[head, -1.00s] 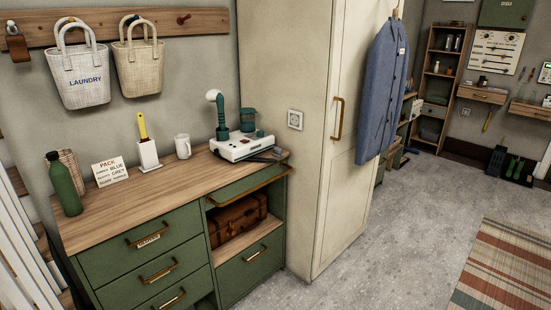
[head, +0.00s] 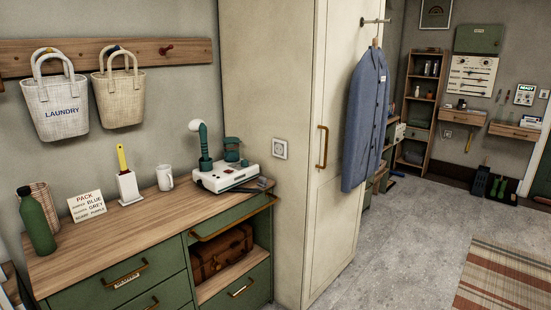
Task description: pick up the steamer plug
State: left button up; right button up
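The white and green steamer (head: 225,178) stands on the right end of the wooden dresser top (head: 130,228). It has a green upright neck with a pale round head, and a green part at its back. A small dark item (head: 262,183) lies beside it at the dresser's right edge; it may be the plug or cord, but it is too small to tell. A wall socket (head: 280,149) is on the cream cabinet side, right of the steamer. Neither of my grippers is in view.
A green bottle (head: 36,222), a packing card (head: 87,206), a brush holder (head: 129,188) and a white mug (head: 164,178) stand on the dresser. A brown suitcase (head: 221,252) fills its open shelf. A tall cabinet (head: 268,80) adjoins it. Grey floor (head: 400,250) is open at right.

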aim_at(263, 181)
jog(key=i+l, duration=0.2)
jog(key=i, duration=0.25)
jog(key=i+l+u, duration=0.1)
jog(key=i+l, duration=0.15)
jog(key=i, duration=0.2)
jog(key=i+l, duration=0.25)
jog(key=i, duration=0.2)
jog(key=j+u, duration=0.05)
